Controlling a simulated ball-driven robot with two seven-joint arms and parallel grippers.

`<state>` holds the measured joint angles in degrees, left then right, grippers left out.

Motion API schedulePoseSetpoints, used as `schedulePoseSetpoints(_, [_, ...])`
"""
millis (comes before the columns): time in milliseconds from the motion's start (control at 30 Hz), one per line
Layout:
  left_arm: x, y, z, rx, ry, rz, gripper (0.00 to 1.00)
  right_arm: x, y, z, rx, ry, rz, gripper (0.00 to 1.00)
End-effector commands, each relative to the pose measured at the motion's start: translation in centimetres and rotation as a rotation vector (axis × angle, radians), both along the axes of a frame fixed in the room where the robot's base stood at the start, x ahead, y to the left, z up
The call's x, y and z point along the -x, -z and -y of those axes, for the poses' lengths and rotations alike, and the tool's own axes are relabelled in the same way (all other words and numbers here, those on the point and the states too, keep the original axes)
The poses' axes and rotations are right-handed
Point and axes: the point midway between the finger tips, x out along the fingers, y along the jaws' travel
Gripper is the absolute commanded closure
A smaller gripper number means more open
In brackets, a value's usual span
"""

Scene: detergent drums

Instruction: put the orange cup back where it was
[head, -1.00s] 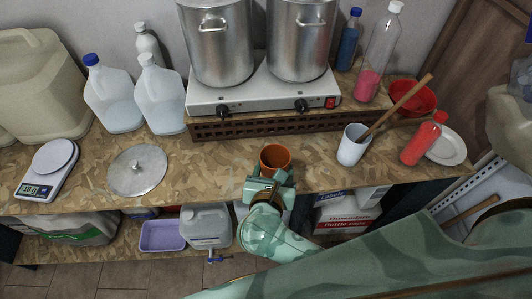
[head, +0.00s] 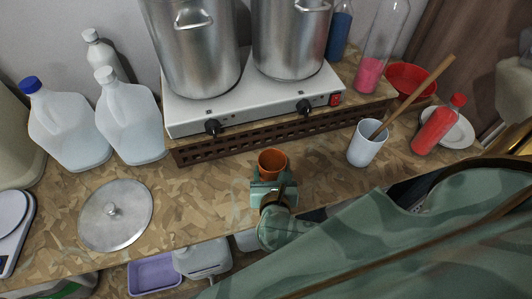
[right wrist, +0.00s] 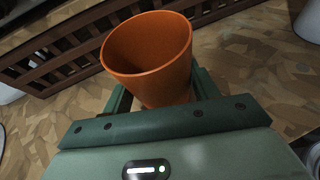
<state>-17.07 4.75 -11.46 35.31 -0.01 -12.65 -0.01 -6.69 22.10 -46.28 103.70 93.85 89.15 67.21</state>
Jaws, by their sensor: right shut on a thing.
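The orange cup (head: 273,162) is upright over the front part of the patterned counter (head: 225,206), in front of the hot plate. In the right wrist view the cup (right wrist: 150,55) is held between the two fingers, its open rim facing up. My right gripper (head: 272,180) is shut on the cup; in the right wrist view the gripper (right wrist: 158,100) shows a finger on each side of it. Whether the cup's base touches the counter cannot be told. My left gripper is not in view.
A hot plate (head: 255,98) with two steel pots stands behind on a slatted wooden base (head: 285,125). A white cup (head: 367,145) with a wooden stick and a red bottle (head: 438,125) are to the right. A metal lid (head: 115,214) lies left; counter between is clear.

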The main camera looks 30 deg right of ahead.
Motion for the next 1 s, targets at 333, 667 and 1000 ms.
schedulePoseSetpoints(333, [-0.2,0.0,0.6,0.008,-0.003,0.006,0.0,0.0,0.0,0.0,0.001,0.001,-0.001,0.19])
schedulePoseSetpoints(667, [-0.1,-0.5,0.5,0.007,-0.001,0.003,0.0,0.3,-0.4,-0.1,0.0,0.0,-0.001,0.19])
schedulePoseSetpoints(1000, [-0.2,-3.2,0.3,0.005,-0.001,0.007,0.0,6.3,-3.3,-3.4,-0.002,0.001,-0.004,0.19])
